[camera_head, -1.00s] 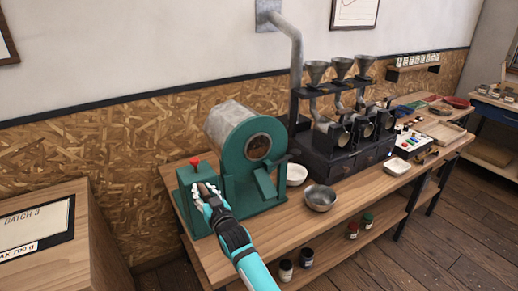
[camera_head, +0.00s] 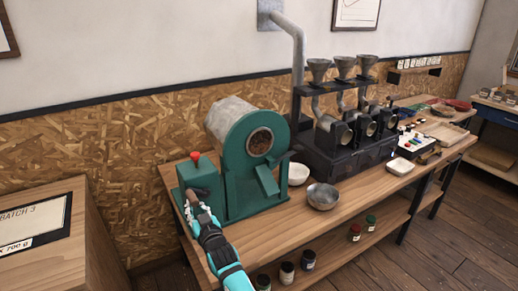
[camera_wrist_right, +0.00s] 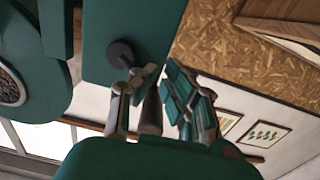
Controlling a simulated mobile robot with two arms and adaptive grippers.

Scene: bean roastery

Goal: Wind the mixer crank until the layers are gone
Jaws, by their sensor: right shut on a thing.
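The green mixer (camera_head: 240,170) with its pale metal drum (camera_head: 226,115) stands at the left end of the wooden bench. Its round front window (camera_head: 260,141) shows brownish contents, too small to tell any layers. The red-topped green box (camera_head: 200,176) sits beside the drum and carries the crank. My right gripper (camera_head: 194,204) is at the front of this box, shut on the crank handle. In the right wrist view the dark crank hub (camera_wrist_right: 122,53) and the handle (camera_wrist_right: 151,114) between the fingers show. My left gripper is out of view.
A white bowl (camera_head: 298,173) and a metal bowl (camera_head: 322,196) stand right of the mixer. Farther right is a dark machine with funnels (camera_head: 340,70). Several jars sit on the lower shelf (camera_head: 335,262). A wooden cabinet (camera_head: 90,262) is at the left.

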